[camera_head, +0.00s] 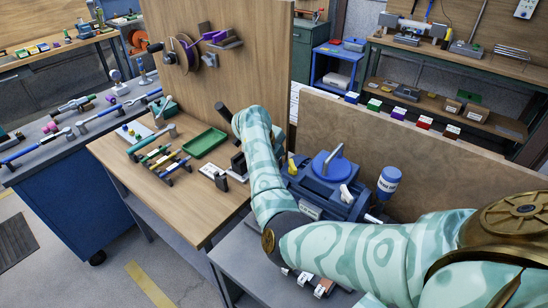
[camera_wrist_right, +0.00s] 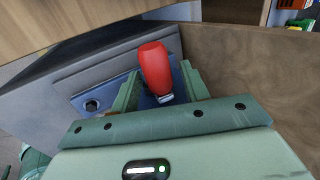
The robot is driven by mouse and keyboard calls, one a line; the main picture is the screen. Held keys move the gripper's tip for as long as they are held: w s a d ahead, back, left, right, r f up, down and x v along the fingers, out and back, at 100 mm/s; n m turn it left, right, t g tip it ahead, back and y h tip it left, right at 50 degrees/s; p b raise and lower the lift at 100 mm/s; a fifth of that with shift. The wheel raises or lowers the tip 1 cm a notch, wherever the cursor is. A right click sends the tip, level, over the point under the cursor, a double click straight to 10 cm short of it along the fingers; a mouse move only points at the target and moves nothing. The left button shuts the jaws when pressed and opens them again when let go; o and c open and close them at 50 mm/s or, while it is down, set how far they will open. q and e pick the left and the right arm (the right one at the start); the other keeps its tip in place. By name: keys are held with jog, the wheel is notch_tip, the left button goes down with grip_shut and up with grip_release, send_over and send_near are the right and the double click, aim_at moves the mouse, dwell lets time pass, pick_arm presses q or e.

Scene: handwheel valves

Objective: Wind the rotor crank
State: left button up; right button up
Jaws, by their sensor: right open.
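In the right wrist view a red handle (camera_wrist_right: 154,62) with a metal collar at its lower end stands between the two green fingers of my right gripper (camera_wrist_right: 161,80). The fingers are open, one on each side of it; contact is not clear. A blue surface (camera_wrist_right: 92,104) with a dark round knob lies behind it. In the head view a blue machine (camera_head: 324,186) with a round blue top and a grey lever stands beside my right arm. My right forearm hides part of it, and the red handle and fingertips do not show there. My left gripper is out of view.
A wooden bench (camera_head: 203,225) at left holds a green tray (camera_head: 204,143) and several small tools. An upright wooden board (camera_head: 250,60) stands behind my forearm, and a low brown panel (camera_head: 390,145) behind the machine. A blue-capped bottle (camera_head: 388,182) stands right of the machine.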

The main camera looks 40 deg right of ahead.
jog(key=p+v, duration=0.5)
jog(key=v, duration=1.1)
jog(key=shift+r, duration=0.15)
